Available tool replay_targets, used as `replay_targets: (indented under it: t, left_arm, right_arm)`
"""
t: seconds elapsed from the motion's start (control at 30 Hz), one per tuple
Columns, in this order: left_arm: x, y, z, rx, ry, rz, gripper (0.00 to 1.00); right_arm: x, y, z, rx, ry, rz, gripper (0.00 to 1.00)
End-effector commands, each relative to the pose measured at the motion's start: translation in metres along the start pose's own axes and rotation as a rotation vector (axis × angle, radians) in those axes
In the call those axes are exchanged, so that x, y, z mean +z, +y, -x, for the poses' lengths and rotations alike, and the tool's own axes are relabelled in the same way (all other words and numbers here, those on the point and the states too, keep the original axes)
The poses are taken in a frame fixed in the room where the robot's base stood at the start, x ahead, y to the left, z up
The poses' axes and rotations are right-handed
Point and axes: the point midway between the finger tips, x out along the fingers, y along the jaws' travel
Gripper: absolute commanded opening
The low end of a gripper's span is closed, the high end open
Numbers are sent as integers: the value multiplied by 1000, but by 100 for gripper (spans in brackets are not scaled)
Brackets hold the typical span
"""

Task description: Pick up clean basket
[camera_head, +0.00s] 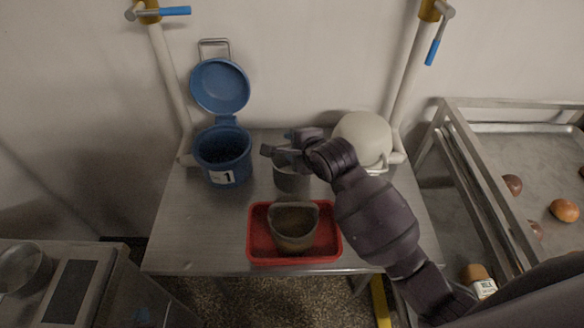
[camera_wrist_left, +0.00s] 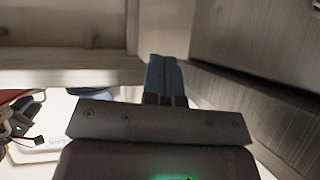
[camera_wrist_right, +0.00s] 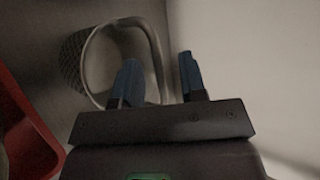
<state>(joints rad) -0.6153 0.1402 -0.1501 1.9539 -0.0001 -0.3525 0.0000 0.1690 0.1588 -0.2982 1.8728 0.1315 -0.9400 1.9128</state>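A grey basket (camera_head: 291,182) with a raised handle stands on the metal table, behind the red tray. It shows in the right wrist view (camera_wrist_right: 75,62) with its handle (camera_wrist_right: 156,50) reaching up near the fingers. My right gripper (camera_head: 279,143) is over this basket and hides part of its top. Its two blue fingers are spread apart (camera_wrist_right: 161,80), with the handle seen between them; I cannot tell whether they touch it. A second, brownish basket (camera_head: 294,238) sits in the red tray (camera_head: 256,253). My left gripper (camera_wrist_left: 166,75) has its fingers together and empty.
A blue lidded bucket (camera_head: 222,155) marked 1 stands at the table's left. A pale round vessel (camera_head: 362,137) stands at the back right. A metal rack with buns (camera_head: 564,210) is at the right. The table's (camera_head: 190,240) front left is clear.

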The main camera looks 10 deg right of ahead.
Motion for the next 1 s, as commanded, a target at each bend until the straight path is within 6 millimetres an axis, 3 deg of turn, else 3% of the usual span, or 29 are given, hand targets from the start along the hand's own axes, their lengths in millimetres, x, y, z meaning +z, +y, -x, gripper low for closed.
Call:
replay_targets:
  t: [0.27,0.5,1.0]
  left_arm:
    - [1,0,0,0,-2,0,0]
    - [2,0,1,0,-3,0,0]
    - [2,0,1,-1,-2,1,0]
  right_arm:
    - [0,0,-2,0,0,0,37]
    - [0,0,-2,0,0,-1,0]
    - [1,-3,0,-2,-1,-1,0]
